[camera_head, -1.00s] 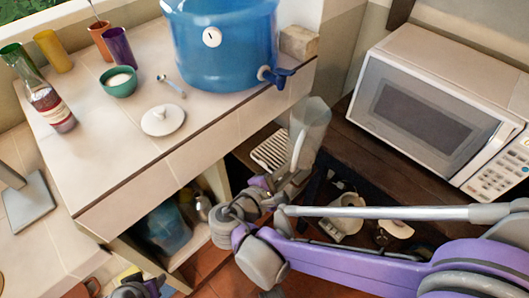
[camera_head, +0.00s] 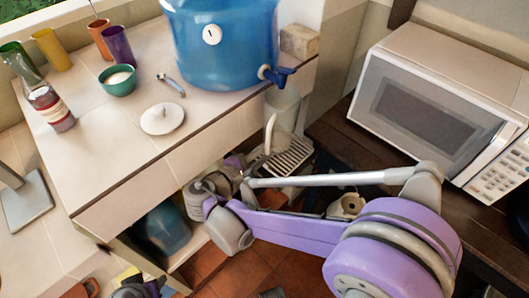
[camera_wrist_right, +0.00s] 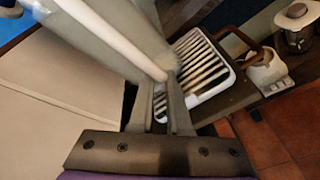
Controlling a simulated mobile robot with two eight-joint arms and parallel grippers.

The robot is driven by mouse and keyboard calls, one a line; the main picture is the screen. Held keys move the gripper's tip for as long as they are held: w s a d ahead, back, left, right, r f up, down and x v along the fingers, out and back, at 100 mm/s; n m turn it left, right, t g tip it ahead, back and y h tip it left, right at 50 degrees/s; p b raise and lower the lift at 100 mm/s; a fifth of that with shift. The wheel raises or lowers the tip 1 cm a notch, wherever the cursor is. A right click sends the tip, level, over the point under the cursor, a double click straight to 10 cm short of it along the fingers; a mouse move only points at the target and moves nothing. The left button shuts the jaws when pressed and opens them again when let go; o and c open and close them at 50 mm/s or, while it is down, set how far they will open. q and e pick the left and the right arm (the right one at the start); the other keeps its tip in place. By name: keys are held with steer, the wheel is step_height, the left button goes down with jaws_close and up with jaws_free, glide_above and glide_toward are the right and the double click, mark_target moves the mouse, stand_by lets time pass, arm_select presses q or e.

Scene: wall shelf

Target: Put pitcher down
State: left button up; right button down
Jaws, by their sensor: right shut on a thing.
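The translucent pitcher (camera_head: 284,103) hangs in the air just under the spigot side of the blue dispenser, beside the counter's right edge. My right gripper (camera_head: 252,165) is shut on the pitcher's pale handle. In the right wrist view the pitcher (camera_wrist_right: 150,35) fills the upper middle, and its handle runs down between the fingers of my right gripper (camera_wrist_right: 163,98). A purple and grey part of mine, perhaps the left gripper (camera_head: 140,288), shows at the bottom edge; its jaws cannot be made out.
The blue dispenser (camera_head: 225,50) with its tap (camera_head: 275,74) stands on the tiled counter (camera_head: 130,150). A green bowl, cups, a bottle and a white lid (camera_head: 162,119) share it. A slatted white tray (camera_head: 290,158) lies beyond the gripper. A microwave (camera_head: 430,110) stands at right.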

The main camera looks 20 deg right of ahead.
steer(key=c, duration=0.9)
jaws_free()
steer(key=shift+o, duration=0.2)
steer(key=v, duration=1.2)
steer(key=s+d+f+m+g+y, duration=0.1)
steer(key=d+f, duration=0.1)
steer(key=d, duration=0.1)
steer(key=s+d+f+m+g+y, duration=0.1)
steer(key=s+d+f+y, duration=0.1)
steer(key=d, duration=0.1)
steer(key=s+d+f+m+g+y, duration=0.1)
steer(key=d+f+y, duration=0.1)
steer(key=d, duration=0.1)
steer(key=shift+s+d+f+p, duration=0.15)
steer(key=shift+s+d+p, duration=0.15)
steer(key=shift+s+d, duration=0.05)
steer(key=s+f+m+y, duration=0.4)
steer(key=s+m+y, duration=0.4)
steer(key=m, duration=0.2)
steer(key=shift+s+a+f+m+t, duration=0.25)
steer(key=shift+s+f+m+t, duration=0.05)
steer(key=shift+f+t, duration=0.1)
